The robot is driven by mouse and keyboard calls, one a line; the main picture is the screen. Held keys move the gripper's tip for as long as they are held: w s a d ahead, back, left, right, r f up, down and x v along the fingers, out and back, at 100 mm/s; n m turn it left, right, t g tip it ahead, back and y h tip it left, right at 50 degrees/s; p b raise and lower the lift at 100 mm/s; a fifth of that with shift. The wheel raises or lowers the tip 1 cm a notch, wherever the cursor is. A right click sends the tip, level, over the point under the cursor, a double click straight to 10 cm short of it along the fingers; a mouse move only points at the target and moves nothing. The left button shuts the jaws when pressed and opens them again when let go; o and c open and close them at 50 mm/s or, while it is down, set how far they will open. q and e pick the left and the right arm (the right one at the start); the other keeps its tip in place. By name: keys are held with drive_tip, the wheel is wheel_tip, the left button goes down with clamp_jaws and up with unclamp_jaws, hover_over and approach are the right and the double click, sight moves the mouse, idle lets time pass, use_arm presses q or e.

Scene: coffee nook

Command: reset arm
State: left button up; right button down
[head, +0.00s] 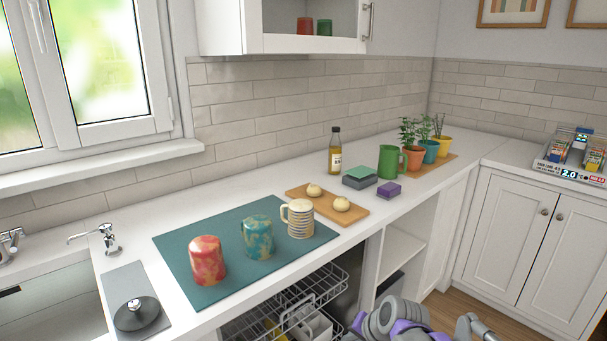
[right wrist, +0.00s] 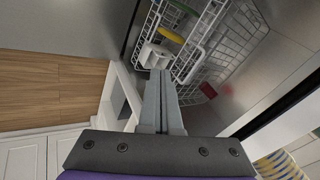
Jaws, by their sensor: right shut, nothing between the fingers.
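My right gripper (right wrist: 160,76) shows in the right wrist view. Its two grey fingers are together with nothing between them. They point toward a white wire dish rack (right wrist: 215,40) with a white caddy (right wrist: 154,57) in it; I cannot tell the exact gap. The rack also shows in the head view (head: 331,283), below the counter edge. Part of my right arm, grey and purple, shows at the bottom of the head view, low in front of the cabinets. My left gripper is not in view.
A teal mat (head: 213,289) on the counter holds a red mug (head: 207,261), a teal patterned mug (head: 258,237) and a striped mug (head: 300,219). A wooden board (head: 351,216) with two buns lies behind. The open dishwasher and counter edge are close to my arm.

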drive_tip(key=s+d+f+n+h, duration=0.1)
drive_tip(key=s+d+f+n, duration=0.1)
drive_tip(key=s, duration=0.8)
drive_tip(key=s+d+f+n+h, duration=0.1)
drive_tip(key=s+d+f+n, duration=0.1)
drive_tip(key=s, duration=0.8)
drive_tip(key=s+d+f+n+h, duration=0.1)
drive_tip(key=s+d+f+n, duration=0.15)
drive_tip(key=s, duration=0.75)
use_arm(q)
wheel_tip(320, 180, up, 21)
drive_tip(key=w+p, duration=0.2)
drive_tip(key=p, duration=1.6)
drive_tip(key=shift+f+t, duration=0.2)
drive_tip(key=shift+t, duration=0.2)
use_arm(e)
wheel_tip(320, 180, up, 20)
drive_tip(key=w, duration=0.2)
drive_tip(key=shift+w, duration=0.2)
drive_tip(key=shift+r+m, duration=0.1)
drive_tip(key=shift+m, duration=0.15)
